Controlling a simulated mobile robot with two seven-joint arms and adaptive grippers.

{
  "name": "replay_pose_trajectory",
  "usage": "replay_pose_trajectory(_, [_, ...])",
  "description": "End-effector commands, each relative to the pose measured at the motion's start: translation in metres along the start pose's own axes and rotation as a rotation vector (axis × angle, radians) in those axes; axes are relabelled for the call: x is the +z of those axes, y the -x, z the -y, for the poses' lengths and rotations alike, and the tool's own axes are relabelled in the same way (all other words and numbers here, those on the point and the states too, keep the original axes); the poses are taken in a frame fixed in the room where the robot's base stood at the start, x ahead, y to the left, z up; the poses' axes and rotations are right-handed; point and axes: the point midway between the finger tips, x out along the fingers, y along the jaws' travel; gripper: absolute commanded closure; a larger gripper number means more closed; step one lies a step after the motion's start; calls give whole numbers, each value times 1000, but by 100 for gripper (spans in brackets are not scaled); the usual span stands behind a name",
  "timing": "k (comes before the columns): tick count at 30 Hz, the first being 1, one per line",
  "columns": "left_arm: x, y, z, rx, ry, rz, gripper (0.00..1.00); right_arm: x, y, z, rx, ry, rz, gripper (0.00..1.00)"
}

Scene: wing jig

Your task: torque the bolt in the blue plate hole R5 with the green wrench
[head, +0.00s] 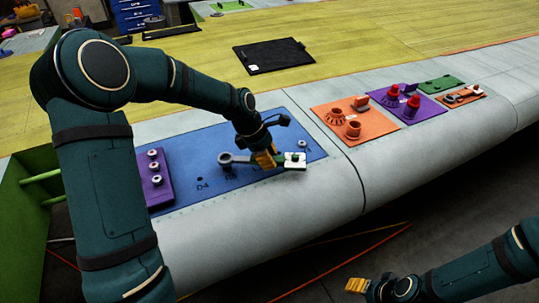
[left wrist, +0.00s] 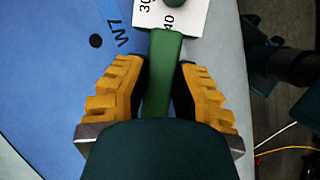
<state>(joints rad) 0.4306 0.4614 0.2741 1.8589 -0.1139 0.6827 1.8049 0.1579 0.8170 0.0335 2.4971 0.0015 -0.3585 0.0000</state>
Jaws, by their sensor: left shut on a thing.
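The wrench lies low over the blue plate (head: 185,200), its grey ring head (head: 226,158) to the left and a white numbered scale (head: 296,160) at its right end. My left gripper (head: 265,159) is shut on its green handle, which shows between the yellow fingers in the left wrist view (left wrist: 162,75). I cannot tell whether the ring head is around a bolt. The label below the head is too small to read surely, so hole R5 and its bolt are not clear. My right gripper (head: 358,286) is off the wing at the lower right; its jaw gap is unclear.
A purple block (head: 148,192) with several bolts stands on the plate's left end. Another bolt (head: 302,144) stands at its right. Orange (head: 330,112) and purple (head: 425,110) plates with fittings lie farther right. A black tablet (head: 272,57) lies on the yellow surface behind.

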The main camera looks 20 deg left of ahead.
Motion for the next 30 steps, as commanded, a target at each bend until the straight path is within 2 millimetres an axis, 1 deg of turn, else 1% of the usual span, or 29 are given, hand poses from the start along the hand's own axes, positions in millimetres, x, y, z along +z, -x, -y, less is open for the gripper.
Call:
replay_pose_trajectory(1, [-2,-7,0,0,-1,1,100,1,-6,-2,0,0,0,46])
replay_pose_trajectory(6, [-6,-14,0,0,0,0,100,2,-11,-4,1,-1,0,46])
replay_pose_trajectory(30, [-6,-14,0,1,0,1,100,2,-10,-4,1,-1,-1,46])
